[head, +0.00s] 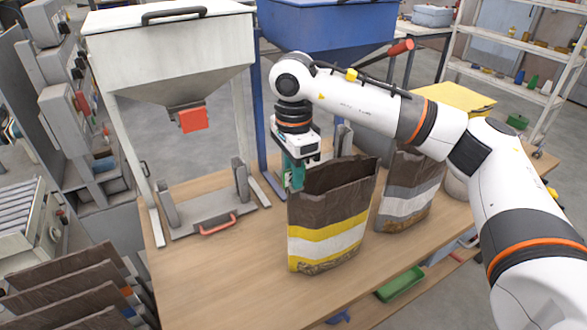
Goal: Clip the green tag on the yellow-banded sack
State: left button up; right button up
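The yellow-banded sack (327,232) stands upright on the wooden table, brown with a yellow band above a white one, its top open. My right gripper (294,178) points down at the sack's upper left edge, its teal fingers close to the rim. The fingertips are partly hidden by the sack, so I cannot tell whether they are open or shut or touch it. I cannot make out a green tag; it may be hidden at the fingers. My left gripper is not in view.
A grey-and-white banded sack (409,195) stands close on the right, under my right arm. A white hopper (172,55) with a red outlet and a blue hopper (325,28) stand behind. A metal cradle (207,213) with a red handle sits left. The table's front left (215,275) is clear.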

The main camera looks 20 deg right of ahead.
jog(key=shift+o, duration=0.2)
jog(key=shift+w+d, duration=0.1)
jog(key=shift+r, duration=0.1)
notch_tip(320, 180, up, 12)
jog(key=shift+b, duration=0.4)
dwell(0.3)
